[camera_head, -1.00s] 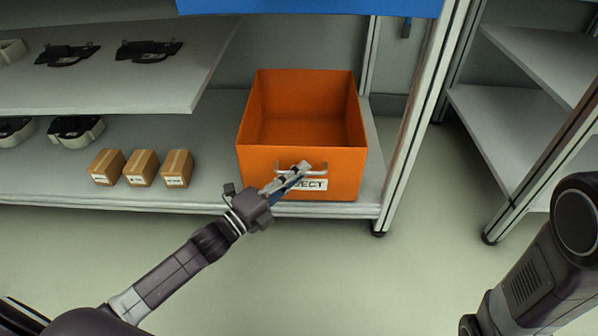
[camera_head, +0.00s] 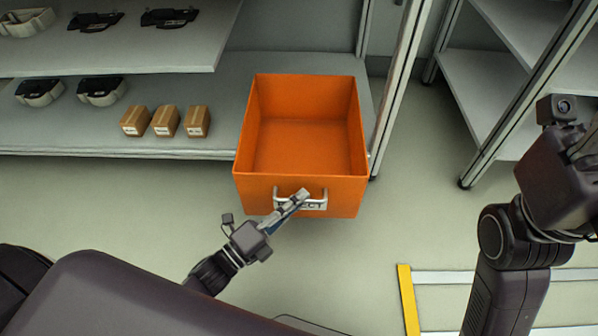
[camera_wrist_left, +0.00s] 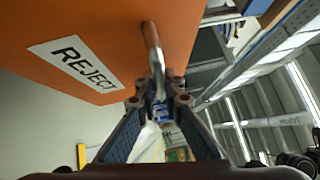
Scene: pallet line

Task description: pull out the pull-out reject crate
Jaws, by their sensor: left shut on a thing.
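The orange reject crate (camera_head: 258,190) stands in the middle of the head view, open at the top and empty. Its front part sticks out past the edge of the lower shelf (camera_head: 60,140), and its back part is over the shelf. A metal handle (camera_head: 318,203) is on its front, by a white label. My left gripper (camera_head: 298,197) is shut on the handle.
Several small cartons (camera_head: 165,121) sit on the lower shelf left of the crate. Dark parts and grey housings lie further left. A rack post (camera_head: 398,85) stands close to the crate's right. Another rack is at the right. The floor in front is clear, with a yellow marking (camera_head: 408,300).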

